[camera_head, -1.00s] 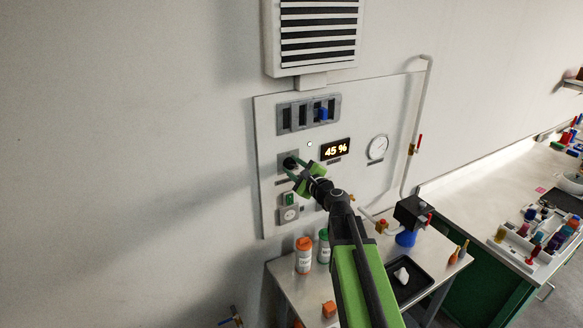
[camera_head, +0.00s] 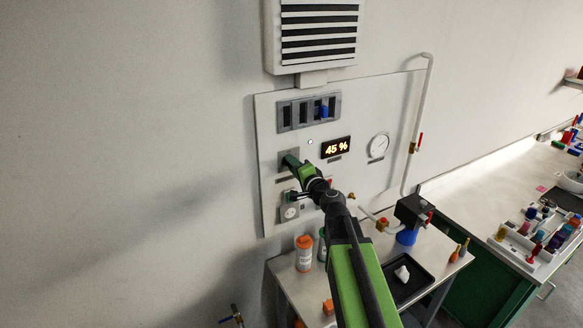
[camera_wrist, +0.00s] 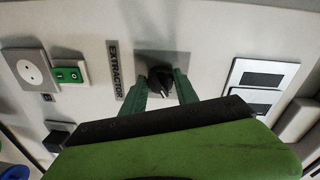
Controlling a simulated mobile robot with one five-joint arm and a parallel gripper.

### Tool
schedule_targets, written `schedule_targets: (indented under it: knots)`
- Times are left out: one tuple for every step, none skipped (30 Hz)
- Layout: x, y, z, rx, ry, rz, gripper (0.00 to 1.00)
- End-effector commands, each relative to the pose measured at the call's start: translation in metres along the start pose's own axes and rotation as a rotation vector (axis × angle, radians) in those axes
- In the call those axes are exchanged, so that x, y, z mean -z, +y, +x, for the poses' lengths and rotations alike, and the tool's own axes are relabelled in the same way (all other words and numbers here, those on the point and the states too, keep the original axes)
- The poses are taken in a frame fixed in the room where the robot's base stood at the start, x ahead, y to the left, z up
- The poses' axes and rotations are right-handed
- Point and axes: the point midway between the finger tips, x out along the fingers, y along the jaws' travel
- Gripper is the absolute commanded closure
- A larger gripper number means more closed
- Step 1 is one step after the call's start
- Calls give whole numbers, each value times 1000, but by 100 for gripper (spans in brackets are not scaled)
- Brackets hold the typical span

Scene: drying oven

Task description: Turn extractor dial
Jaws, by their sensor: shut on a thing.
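The extractor dial (camera_wrist: 160,80) is a black knob on a grey plate, beside the label "EXTRACTOR" (camera_wrist: 116,70) in the wrist view. My gripper (camera_wrist: 160,90) has its two green fingers on either side of the dial and is shut on it. In the head view my gripper (camera_head: 292,162) reaches the grey dial plate (camera_head: 282,158) on the wall panel and hides the dial. The display (camera_head: 336,148) beside it reads 45 %.
A slider block with a blue handle (camera_head: 323,112) is above the dial, and a round gauge (camera_head: 378,147) is to the right. A socket (camera_wrist: 32,70) and a green switch (camera_wrist: 69,72) are near the dial. A table (camera_head: 290,278) with bottles stands below.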

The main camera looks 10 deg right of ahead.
Motion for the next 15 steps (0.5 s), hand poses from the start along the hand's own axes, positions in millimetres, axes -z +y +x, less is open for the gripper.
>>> schedule_targets:
  knots:
    - [-4, 1, 0, 1, -5, -45, 100]
    - [-4, 2, 0, 1, -3, -73, 100]
    - [-4, 2, 0, 2, 0, -111, 100]
    - [-4, 2, 0, 2, 2, -139, 100]
    - [-4, 2, 0, 3, 3, -168, 100]
    - [-4, 2, 0, 4, 6, -205, 100]
    - [-4, 2, 0, 4, 7, -233, 100]
    - [-4, 2, 0, 5, 9, -262, 100]
    - [-4, 3, 0, 6, 11, -299, 100]
    - [-4, 3, 0, 7, 13, -328, 100]
    - [-4, 3, 0, 8, 15, -356, 100]
    - [-4, 3, 0, 8, 18, -394, 100]
    - [-4, 3, 0, 9, 20, -422, 100]
    - [-4, 3, 0, 9, 22, -451, 100]
    - [-4, 3, 0, 10, 24, -488, 100]
